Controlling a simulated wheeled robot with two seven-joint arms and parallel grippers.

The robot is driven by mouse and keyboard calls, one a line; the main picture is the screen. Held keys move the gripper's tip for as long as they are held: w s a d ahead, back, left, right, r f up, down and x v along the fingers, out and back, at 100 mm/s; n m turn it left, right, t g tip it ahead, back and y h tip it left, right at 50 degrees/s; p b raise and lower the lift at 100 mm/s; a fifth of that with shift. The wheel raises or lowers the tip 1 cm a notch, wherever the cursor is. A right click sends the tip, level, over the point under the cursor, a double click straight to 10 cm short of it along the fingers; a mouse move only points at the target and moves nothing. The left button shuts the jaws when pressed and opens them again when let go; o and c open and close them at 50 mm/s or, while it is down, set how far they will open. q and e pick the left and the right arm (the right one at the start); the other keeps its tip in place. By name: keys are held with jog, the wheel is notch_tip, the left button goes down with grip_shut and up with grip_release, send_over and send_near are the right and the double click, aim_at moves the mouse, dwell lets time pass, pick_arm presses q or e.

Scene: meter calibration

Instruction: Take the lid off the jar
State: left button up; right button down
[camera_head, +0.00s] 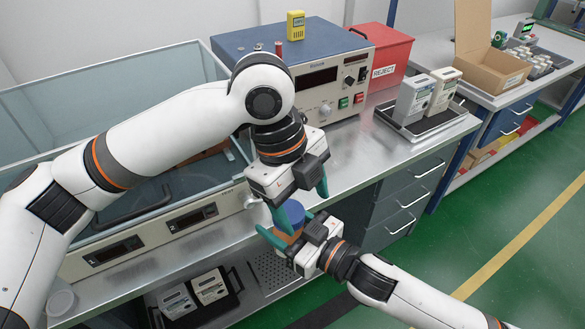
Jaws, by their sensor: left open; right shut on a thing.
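The jar (287,238) has an orange-brown body and a blue lid (292,212), and stands out in front of the bench's front edge. The lid is on the jar. My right gripper (285,223) comes from the lower right, shut on the jar body with teal fingers on either side. My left gripper (302,204) comes from above with its fingers apart, one on each side of the lid. Whether the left fingers touch the lid cannot be told. The grippers partly hide the jar.
A glass-walled chamber (120,100) fills the bench's left. Behind are a blue-topped meter unit (320,85), a yellow handheld device (296,25) and a red reject bin (383,55). Two boxed meters (425,95) stand on a tray at right. Two more (195,294) sit lower, in front.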

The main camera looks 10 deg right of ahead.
aim_at(293, 208)
pick_arm(q)
jog(key=w+r+y, duration=0.1)
jog(key=w+r, duration=0.1)
jog(key=w+n+t+y, duration=0.1)
jog(key=shift+w+a+r+y, duration=0.2)
jog(key=shift+a+r+y, duration=0.1)
jog(key=shift+a+r, duration=0.1)
jog(key=shift+w, duration=0.1)
jog(key=shift+f, duration=3.9)
jog(key=shift+w, duration=0.1)
jog(key=c, duration=1)
pick_arm(e)
jog(key=shift+s+a, duration=0.1)
pick_arm(q)
jog(key=n, duration=0.3)
jog(key=shift+w+d, duration=0.1)
pick_arm(e)
jog(key=shift+a+r, duration=0.1)
pick_arm(q)
jog(key=n, duration=0.6)
jog(key=shift+w+r, duration=0.15)
pick_arm(e)
jog(key=shift+s, duration=0.1)
